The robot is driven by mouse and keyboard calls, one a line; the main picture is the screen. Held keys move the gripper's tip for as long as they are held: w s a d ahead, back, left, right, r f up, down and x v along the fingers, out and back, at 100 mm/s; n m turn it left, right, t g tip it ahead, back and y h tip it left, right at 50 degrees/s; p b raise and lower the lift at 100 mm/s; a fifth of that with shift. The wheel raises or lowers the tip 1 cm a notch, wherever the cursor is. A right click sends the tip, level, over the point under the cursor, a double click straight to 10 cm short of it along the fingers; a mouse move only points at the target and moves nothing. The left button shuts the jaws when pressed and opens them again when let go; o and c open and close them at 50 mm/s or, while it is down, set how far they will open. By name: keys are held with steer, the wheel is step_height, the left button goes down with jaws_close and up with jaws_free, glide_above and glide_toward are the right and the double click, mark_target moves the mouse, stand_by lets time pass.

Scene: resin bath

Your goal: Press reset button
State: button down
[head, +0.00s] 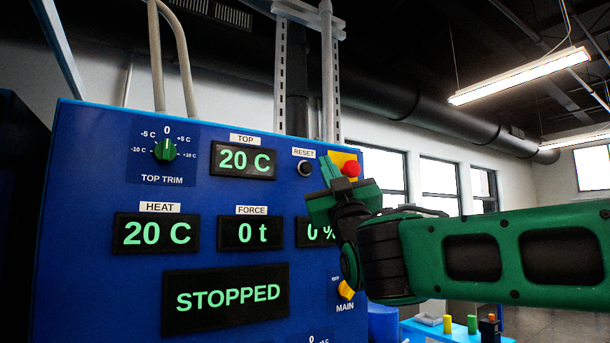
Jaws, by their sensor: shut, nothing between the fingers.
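The reset button (305,169) is a round dark button with a pale ring, under a white RESET label (304,153) on the blue control panel (80,250). My gripper (327,168) is shut, with its green fingertips just right of the button in the picture. The button's face is largely uncovered. I cannot tell how far the tips are from the panel surface. The STOPPED display (228,296) is lit in green.
A red emergency button (350,168) on a yellow plate sits just right of my fingertips. A yellow MAIN switch (346,290) is below my wrist, and a green TOP TRIM knob (166,150) is at upper left. My gripper partly hides a percent display (314,233).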

steer(key=shift+w+a, duration=0.5)
steer(key=shift+w, duration=0.25)
steer(key=shift+w+a, duration=0.5)
steer(key=shift+w, duration=0.2)
steer(key=shift+w+a, duration=0.1)
steer(key=shift+w, duration=0.05)
stand_by(1.0)
steer(key=shift+w+a, duration=0.15)
steer(key=shift+w, duration=0.05)
steer(key=shift+w+a, duration=0.3)
steer(key=shift+w, duration=0.1)
stand_by(1.0)
steer(key=shift+s+d, duration=0.55)
steer(key=shift+s, duration=0.2)
stand_by(0.3)
steer(key=s+d, duration=0.2)
steer(key=s, duration=0.2)
steer(key=shift+s+d, duration=0.1)
steer(key=shift+d, duration=0.3)
